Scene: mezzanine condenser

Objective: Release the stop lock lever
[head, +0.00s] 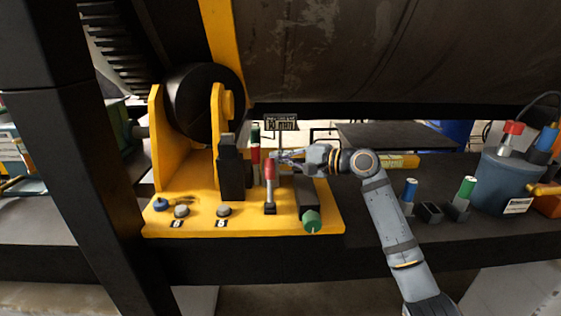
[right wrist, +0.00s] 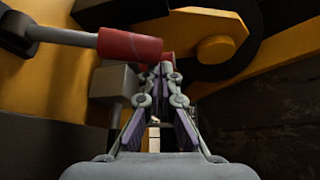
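A lever with a red grip (head: 269,170) stands upright on the front of the yellow base plate (head: 328,205). My right gripper (head: 278,156) reaches in from the right at the height of the grip, just behind the lever. In the right wrist view the gripper's fingers (right wrist: 161,78) lean together at the tips, with no clear hold on anything. A second red piece (right wrist: 167,62) shows past the tips. No label shows which part is the stop lock. My left gripper is out of view.
A green-ended cylinder (head: 312,221) and grey knobs (head: 223,210) sit along the plate's front. A black roller (head: 203,100) is mounted behind, under a large dark drum (head: 400,50). A blue-grey bucket (head: 510,185) and small coloured cylinders (head: 466,188) stand at the right.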

